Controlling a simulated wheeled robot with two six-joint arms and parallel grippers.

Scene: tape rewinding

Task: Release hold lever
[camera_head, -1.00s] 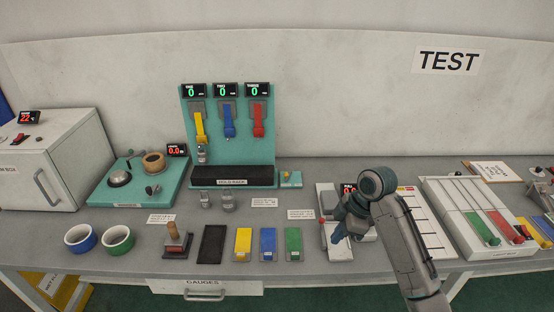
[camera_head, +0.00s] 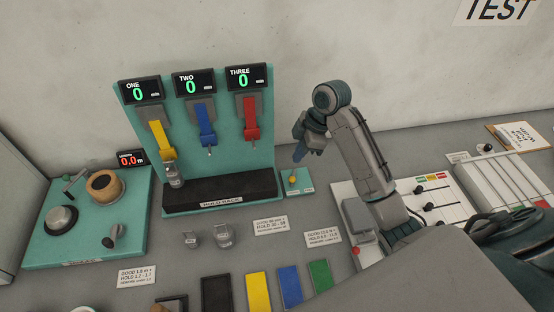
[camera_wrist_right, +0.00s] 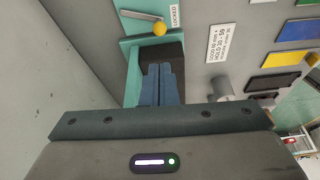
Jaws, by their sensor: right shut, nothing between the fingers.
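The hold lever is a small metal bar (camera_wrist_right: 138,15) with a yellow knob (camera_wrist_right: 159,29), beside a label reading "LOCKED" in the right wrist view. In the head view its yellow knob (camera_head: 292,179) sits on a small teal plate at the right end of the hold rack (camera_head: 262,140). My right gripper (camera_head: 298,157) is shut and empty, its fingers pointing down just above the knob. Its closed blue fingertips (camera_wrist_right: 160,68) also show in the wrist view, with a gap between them and the knob. My left gripper is not in view.
Yellow, blue (camera_head: 205,120) and red straps hang on the rack under displays reading 0. A metal weight (camera_head: 174,176) hangs at the yellow strap. Two weights (camera_head: 222,236) stand in front. A slider panel (camera_head: 450,200) lies to the right.

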